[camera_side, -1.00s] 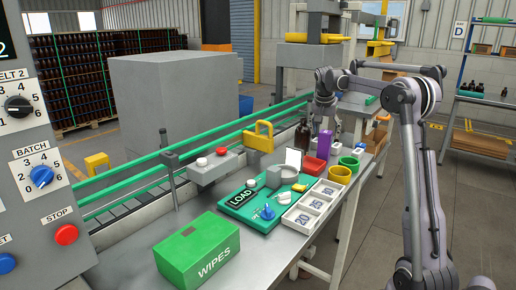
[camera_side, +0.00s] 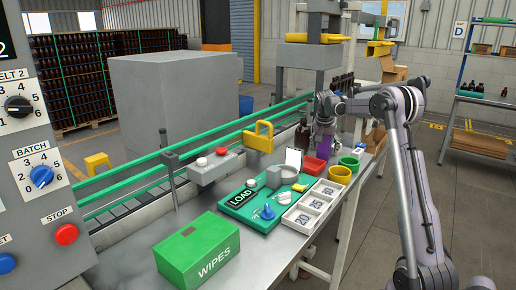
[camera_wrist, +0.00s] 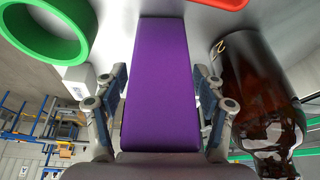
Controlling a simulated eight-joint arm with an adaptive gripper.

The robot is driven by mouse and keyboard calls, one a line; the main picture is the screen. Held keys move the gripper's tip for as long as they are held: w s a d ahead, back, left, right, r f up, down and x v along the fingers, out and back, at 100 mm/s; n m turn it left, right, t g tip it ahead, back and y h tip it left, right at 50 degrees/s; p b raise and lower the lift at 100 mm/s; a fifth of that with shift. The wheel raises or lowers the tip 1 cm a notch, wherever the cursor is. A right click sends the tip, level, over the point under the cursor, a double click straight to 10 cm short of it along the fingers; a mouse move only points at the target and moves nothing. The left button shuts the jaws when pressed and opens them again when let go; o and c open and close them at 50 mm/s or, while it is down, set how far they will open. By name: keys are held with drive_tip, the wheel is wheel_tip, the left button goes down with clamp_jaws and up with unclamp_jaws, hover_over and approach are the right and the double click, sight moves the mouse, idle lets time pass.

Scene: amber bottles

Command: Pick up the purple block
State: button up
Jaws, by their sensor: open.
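The purple block (camera_wrist: 160,85) stands between the two fingers of my gripper (camera_wrist: 161,74) in the wrist view. The fingers are open, one on each side of it, with narrow gaps showing along its edges. In the side view my gripper (camera_side: 324,128) is down over the purple block (camera_side: 323,148), whose upper part is hidden by it. The block rests on the metal bench.
An amber bottle (camera_wrist: 262,95) stands close to my right finger in the wrist view. A green ring (camera_wrist: 45,35) is at upper left and a red edge (camera_wrist: 215,3) at the top. In the side view the red bin (camera_side: 313,165) is just in front of the block.

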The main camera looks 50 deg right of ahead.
drive_tip(key=c, duration=1.4)
drive_tip(key=shift+o, duration=0.2)
drive_tip(key=shift+r, duration=0.1)
